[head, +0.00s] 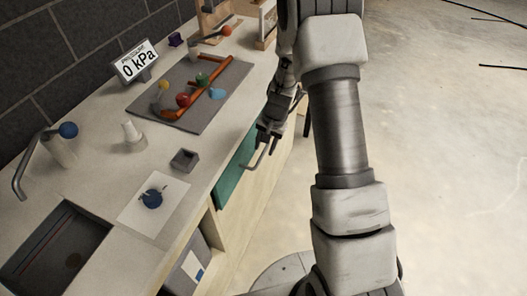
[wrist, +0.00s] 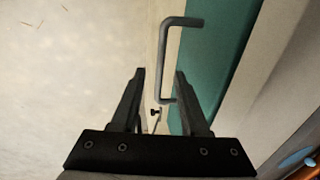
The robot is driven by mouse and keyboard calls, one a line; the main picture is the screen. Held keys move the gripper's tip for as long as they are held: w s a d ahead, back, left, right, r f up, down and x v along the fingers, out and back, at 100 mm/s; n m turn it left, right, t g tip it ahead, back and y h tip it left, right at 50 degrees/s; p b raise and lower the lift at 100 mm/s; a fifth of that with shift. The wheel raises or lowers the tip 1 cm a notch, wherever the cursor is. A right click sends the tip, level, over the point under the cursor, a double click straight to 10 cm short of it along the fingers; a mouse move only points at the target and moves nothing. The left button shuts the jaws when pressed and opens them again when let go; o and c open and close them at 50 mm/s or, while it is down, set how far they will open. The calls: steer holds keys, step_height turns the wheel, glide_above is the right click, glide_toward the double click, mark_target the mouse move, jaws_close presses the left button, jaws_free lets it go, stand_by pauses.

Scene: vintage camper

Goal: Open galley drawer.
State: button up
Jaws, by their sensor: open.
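The galley drawer has a teal front (head: 236,172) in the side of the counter. It looks flush with the counter side. Its grey bar handle (head: 261,157) sticks out from it. My gripper (head: 268,139) is at the far end of the handle. In the wrist view my gripper (wrist: 160,72) is open, and the lower part of the handle shows between its two fingers. I cannot tell whether a finger touches the handle.
An open compartment (head: 195,265) is nearer me.

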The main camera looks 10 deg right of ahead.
steer(key=shift+w+a+f, duration=0.1)
steer(key=shift+f, duration=0.6)
steer(key=shift+w+a+f, duration=0.1)
steer(key=shift+f, duration=0.55)
steer(key=shift+c, duration=0.3)
jaws_close()
